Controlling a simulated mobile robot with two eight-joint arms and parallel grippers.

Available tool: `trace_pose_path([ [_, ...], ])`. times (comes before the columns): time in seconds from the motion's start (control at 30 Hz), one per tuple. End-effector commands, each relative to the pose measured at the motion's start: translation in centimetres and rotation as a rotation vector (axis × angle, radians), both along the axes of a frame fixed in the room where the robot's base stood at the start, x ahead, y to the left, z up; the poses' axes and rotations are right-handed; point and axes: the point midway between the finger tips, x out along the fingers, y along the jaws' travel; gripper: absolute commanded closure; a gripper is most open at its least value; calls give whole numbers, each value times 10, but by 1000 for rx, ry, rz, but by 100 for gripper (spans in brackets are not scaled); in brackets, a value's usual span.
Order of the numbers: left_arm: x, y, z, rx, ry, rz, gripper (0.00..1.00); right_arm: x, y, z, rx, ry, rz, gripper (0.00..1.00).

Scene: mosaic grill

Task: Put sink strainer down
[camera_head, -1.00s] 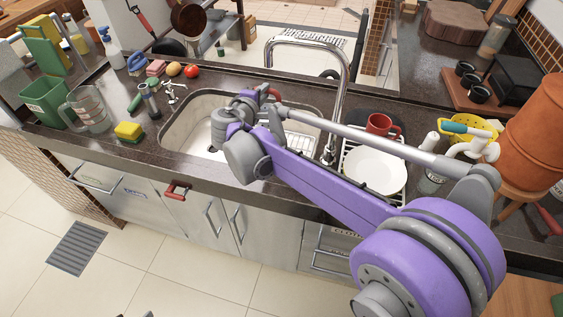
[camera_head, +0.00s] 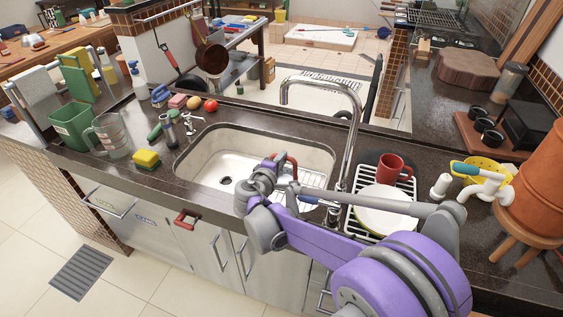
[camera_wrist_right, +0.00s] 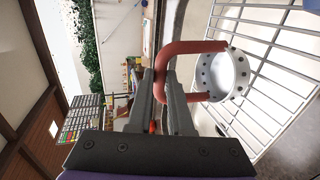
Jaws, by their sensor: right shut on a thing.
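The sink strainer (camera_wrist_right: 226,75) shows in the right wrist view as a pale, perforated cup with a curved red handle (camera_wrist_right: 185,48). My right gripper (camera_wrist_right: 167,80) is shut on that handle, and the cup hangs to the right in the picture, near a wire rack. The sink's dark drain hole (camera_head: 226,181) lies open to the left. My left gripper is not in view.
The tall faucet (camera_head: 350,140) stands right of my gripper. A wire rack (camera_head: 313,179) lies in the sink's right side. A dish rack with a white plate (camera_head: 385,212) and red mug (camera_head: 391,168) is farther right.

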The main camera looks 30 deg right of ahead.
Motion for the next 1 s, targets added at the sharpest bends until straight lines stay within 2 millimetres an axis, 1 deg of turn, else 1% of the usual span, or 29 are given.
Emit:
trace_pose_path([
  [0.37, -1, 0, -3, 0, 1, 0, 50, 0, 0, -5, 0, 0, 0, 100],
  [0.4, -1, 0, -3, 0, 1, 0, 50, 0, 0, -6, 0, 0, 0, 80],
  [0.47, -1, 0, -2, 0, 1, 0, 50, 0, 0, -5, 0, 0, 0, 69],
  [0.5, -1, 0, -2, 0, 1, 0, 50, 0, 0, -5, 0, 0, 0, 62],
  [0.57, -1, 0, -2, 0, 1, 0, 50, 0, 0, -5, 0, 0, 0, 52],
  [0.8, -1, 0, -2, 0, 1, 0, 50, 0, 0, -5, 0, 0, 0, 52],
  [0.9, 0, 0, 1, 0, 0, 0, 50, 0, 0, -1, 0, 0, 0, 52],
  [1.0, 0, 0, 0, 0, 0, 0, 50, -6, 8, 1, 0, 0, 2, 52],
])
